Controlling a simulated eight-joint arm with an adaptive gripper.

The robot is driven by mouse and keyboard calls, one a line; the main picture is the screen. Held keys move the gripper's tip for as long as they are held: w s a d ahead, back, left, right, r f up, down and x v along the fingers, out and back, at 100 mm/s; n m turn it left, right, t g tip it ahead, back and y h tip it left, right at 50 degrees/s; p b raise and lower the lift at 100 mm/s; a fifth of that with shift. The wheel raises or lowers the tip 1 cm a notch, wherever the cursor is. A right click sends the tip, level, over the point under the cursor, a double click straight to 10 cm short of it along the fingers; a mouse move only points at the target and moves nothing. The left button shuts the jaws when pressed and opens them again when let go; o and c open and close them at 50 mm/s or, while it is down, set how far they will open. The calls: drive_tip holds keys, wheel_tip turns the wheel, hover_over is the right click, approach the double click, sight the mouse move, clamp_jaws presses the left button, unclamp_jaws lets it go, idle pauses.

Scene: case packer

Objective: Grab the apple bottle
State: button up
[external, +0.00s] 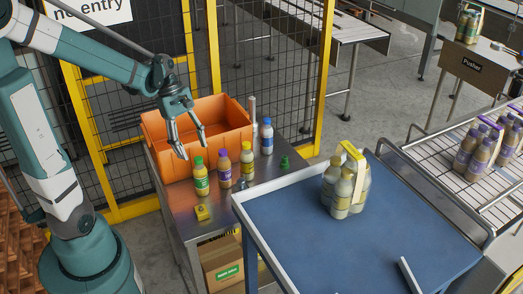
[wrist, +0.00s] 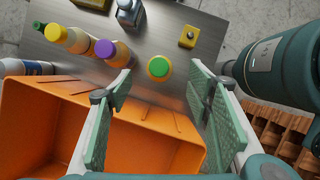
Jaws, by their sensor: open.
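A bottle with a green cap and green label (external: 201,181) stands upright on the metal table, the leftmost of the small bottles; its label is too small to read, but it may be the apple bottle. In the wrist view its green cap (wrist: 158,67) lies just beyond my fingertips, roughly centred between them. My gripper (external: 191,149) is open, empty and pointing down, slightly above this bottle. Its two green-padded fingers (wrist: 158,88) are spread apart in the wrist view. A purple-capped bottle (external: 224,170) and a yellow-capped bottle (external: 247,163) stand to the right.
An orange crate (external: 155,128) stands behind the bottles, its open inside under my fingers in the wrist view (wrist: 130,128). A blue-capped bottle (external: 266,140) and a small green object (external: 285,163) are further right. A yellow button box (external: 202,212) sits at the front edge.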

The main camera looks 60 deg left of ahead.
sight(200, 175)
drive_tip(key=shift+n, duration=0.3)
drive_tip(key=shift+s+a+f, duration=0.1)
drive_tip(key=shift+a+f, duration=0.05)
drive_tip(key=shift+f, duration=1.15)
drive_tip(key=shift+a+f, duration=0.1)
drive_tip(key=shift+f, duration=1.15)
drive_tip(key=shift+x, duration=1.3)
drive_tip(key=shift+d+f, duration=0.1)
drive_tip(key=shift+x, duration=2.45)
drive_tip(key=c, duration=1.1)
